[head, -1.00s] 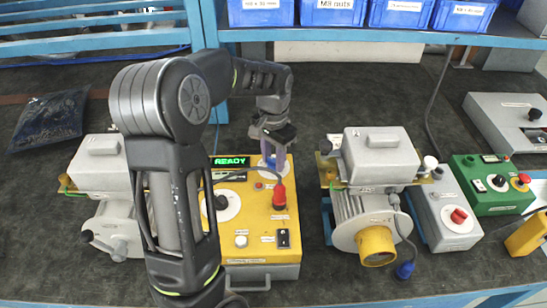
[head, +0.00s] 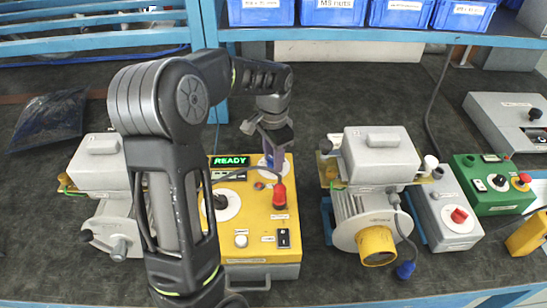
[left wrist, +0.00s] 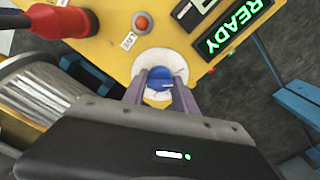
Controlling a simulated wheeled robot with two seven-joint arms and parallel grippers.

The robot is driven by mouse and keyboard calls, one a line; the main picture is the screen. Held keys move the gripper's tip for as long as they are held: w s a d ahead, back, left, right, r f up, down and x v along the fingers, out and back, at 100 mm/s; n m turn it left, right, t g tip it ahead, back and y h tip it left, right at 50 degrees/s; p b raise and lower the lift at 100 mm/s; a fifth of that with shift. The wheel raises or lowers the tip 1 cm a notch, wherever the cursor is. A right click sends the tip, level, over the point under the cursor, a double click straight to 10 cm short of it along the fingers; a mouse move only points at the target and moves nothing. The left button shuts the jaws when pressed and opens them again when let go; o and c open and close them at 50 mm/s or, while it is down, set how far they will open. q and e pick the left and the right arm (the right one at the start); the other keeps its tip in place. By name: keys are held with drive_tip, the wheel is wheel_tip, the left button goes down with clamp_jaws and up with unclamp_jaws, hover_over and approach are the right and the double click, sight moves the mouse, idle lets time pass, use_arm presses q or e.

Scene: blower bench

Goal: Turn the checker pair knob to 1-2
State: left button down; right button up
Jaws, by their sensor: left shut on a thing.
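The yellow checker box (head: 262,222) stands on the bench with a green READY display (head: 231,161). In the left wrist view a blue knob (left wrist: 161,76) sits on a round white dial on the checker's top. My left gripper (left wrist: 159,88) is over this dial, its two fingers shut on the blue knob from both sides. In the head view the left gripper (head: 270,157) partly hides the knob and dial. The dial marks are too small to read. My right gripper is not in view.
A black knob (head: 220,202), a red plug (head: 280,196) with a cable and a black switch (head: 283,238) are also on the checker. Grey blower units stand left and right (head: 372,160) of it. A green box (head: 490,185) is farther right.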

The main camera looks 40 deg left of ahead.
use_arm(q)
drive_tip(key=m, duration=0.4)
drive_tip(key=shift+m, duration=0.4)
drive_tip(key=c, duration=1)
unclamp_jaws()
drive_tip(key=shift+r+b, duration=0.45)
drive_tip(key=shift+r, duration=3.5)
